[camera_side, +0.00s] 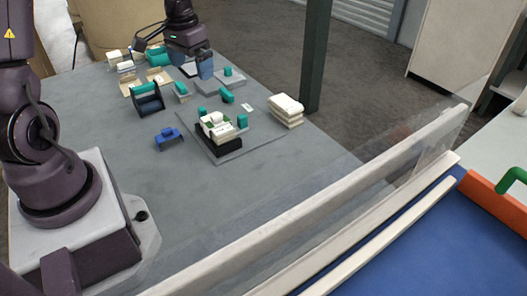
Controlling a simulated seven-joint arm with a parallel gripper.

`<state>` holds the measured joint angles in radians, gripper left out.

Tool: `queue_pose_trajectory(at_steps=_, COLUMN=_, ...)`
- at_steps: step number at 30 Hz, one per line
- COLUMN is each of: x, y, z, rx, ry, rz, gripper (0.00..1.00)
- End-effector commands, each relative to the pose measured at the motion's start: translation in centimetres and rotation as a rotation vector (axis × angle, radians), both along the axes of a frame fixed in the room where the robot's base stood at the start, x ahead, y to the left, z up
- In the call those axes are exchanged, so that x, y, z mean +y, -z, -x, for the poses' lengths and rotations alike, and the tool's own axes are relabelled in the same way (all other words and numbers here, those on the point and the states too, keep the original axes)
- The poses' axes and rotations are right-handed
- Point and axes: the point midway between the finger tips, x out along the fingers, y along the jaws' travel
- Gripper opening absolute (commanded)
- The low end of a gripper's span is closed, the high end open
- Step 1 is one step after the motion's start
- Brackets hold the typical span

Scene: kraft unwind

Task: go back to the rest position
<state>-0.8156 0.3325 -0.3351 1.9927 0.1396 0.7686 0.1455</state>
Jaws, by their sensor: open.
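My gripper (205,68) is at the far side of the grey table (190,210), pointing down with its blue fingers above the objects there. It is open, and I see nothing held between the fingers. Grey blocks with teal parts (220,82) lie close beside and below it. Whether the fingertips touch anything is too small to tell.
A grey plate (262,127) carries a black tray with white and teal pieces. A white stack (286,110) stands right of it. A blue piece (168,138) and a dark holder (147,98) lie nearer left. A clear panel with a pale rail (330,215) borders the right. The table's front is clear.

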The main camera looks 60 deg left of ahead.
Motion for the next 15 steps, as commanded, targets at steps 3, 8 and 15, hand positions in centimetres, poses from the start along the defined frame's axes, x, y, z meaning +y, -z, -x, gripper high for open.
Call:
queue_pose_trajectory(at_steps=3, x=-4.0, y=-3.7, z=2.3, rx=-0.007, ry=0.002, rz=-0.055, gripper=0.98)
queue_pose_trajectory(at_steps=8, x=-8.8, y=-7.3, z=5.8, rx=-0.062, ry=0.005, rz=-0.090, gripper=0.98)
queue_pose_trajectory(at_steps=15, x=-14.7, y=-10.7, z=10.9, rx=-0.230, ry=0.089, rz=-0.075, gripper=0.98)
